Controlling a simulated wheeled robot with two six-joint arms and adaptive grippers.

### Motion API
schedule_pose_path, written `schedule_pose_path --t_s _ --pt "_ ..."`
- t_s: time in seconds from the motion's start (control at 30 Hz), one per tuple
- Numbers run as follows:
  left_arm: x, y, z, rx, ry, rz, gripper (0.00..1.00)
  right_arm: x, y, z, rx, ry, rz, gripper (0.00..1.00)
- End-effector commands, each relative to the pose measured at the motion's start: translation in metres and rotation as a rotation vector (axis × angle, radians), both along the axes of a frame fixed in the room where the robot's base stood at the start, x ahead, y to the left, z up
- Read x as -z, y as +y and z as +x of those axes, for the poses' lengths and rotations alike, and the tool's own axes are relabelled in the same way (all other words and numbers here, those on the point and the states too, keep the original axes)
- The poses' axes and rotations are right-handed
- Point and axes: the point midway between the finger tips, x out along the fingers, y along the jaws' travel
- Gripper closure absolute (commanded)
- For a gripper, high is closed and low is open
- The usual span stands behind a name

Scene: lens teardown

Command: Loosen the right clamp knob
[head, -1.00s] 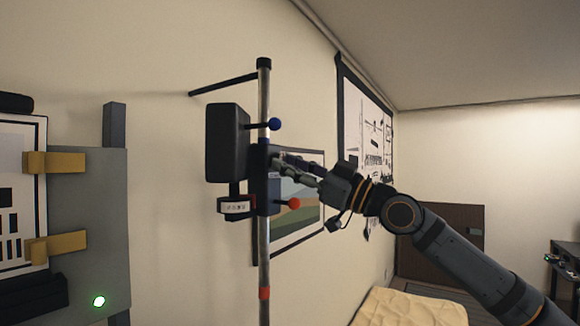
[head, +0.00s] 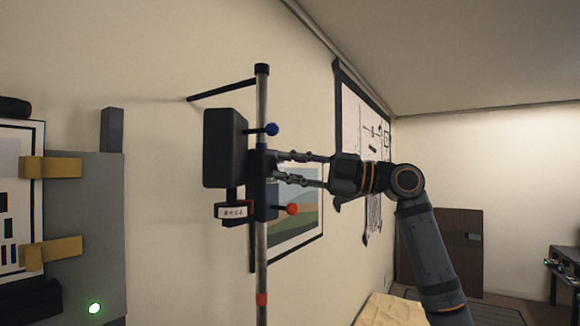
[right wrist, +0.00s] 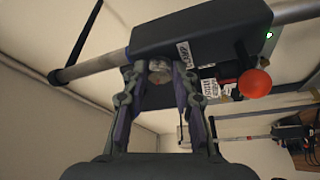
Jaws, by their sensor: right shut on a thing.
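A dark clamp block (head: 263,188) sits on the upright metal pole (head: 262,245) in the head view; it also crosses the top of the right wrist view (right wrist: 200,30). My right gripper (head: 276,165) reaches it from the right, its two fingers one above the other. In the right wrist view its fingers (right wrist: 160,78) are shut on a small round metallic knob (right wrist: 159,70) on the block's face. The fingers partly cover the knob. A red ball-ended lever (head: 292,209) and a blue one (head: 271,129) stick out below and above. My left gripper is out of view.
A dark box (head: 224,148) and a small labelled part (head: 231,212) are on the pole's left side. A grey panel with yellow clips (head: 90,210) stands at the far left. A framed picture (head: 300,225) hangs on the wall behind. Open room lies to the right.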

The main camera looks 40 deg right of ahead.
Motion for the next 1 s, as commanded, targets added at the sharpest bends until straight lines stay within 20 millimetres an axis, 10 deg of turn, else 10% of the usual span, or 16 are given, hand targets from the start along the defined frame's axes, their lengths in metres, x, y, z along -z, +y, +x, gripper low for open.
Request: schedule_pose_path --t_s 1.0 --pt "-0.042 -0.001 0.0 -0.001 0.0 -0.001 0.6 -0.008 0.0 0.0 0.0 -0.25 -0.604 1.0"
